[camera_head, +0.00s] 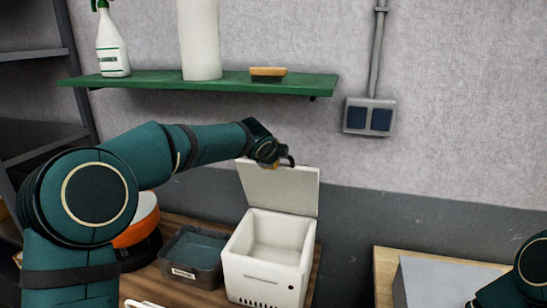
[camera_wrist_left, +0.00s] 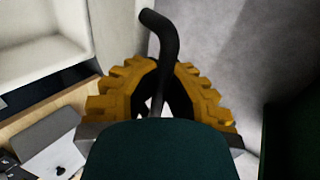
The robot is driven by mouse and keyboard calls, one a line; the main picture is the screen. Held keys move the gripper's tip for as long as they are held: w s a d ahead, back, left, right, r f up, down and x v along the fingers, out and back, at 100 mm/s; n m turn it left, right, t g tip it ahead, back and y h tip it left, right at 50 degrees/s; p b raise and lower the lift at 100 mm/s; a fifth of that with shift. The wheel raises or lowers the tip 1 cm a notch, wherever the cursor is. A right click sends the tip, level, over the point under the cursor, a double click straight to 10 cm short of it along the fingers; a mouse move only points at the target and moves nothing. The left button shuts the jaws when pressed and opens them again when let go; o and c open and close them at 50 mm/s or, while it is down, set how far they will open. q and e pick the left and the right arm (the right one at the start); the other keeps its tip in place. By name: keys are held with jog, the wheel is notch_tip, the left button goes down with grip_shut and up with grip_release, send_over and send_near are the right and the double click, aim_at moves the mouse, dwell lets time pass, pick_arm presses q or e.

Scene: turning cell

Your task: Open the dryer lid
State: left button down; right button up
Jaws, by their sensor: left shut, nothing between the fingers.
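The dryer (camera_head: 262,275) is a white box on the wooden table. Its flat white lid (camera_head: 283,190) stands up at the back, and the pale inside of the box shows. My left gripper (camera_head: 276,163) is at the lid's top edge, shut with nothing held. In the left wrist view its yellow ridged fingers (camera_wrist_left: 160,78) are close around a dark curved handle (camera_wrist_left: 160,30); I cannot tell whether they touch it. A white open box, probably the dryer (camera_wrist_left: 35,40), shows at upper left there. My right gripper is not in view.
A dark grey tray (camera_head: 194,257) and an orange-and-white round container (camera_head: 138,222) stand left of the dryer. A green shelf (camera_head: 230,83) with bottle, white cylinder and brush is above. A grey box (camera_head: 440,279) sits on the right table.

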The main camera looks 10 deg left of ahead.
pick_arm(q)
jog(key=shift+r, duration=0.55)
jog(key=c, duration=1.1)
grip_release()
jog(key=shift+s, duration=0.1)
jog(key=shift+o, duration=0.5)
jog(key=shift+s, duration=0.2)
jog(key=shift+w+f, duration=0.15)
jog(key=shift+f, duration=0.1)
jog(key=v, duration=1.2)
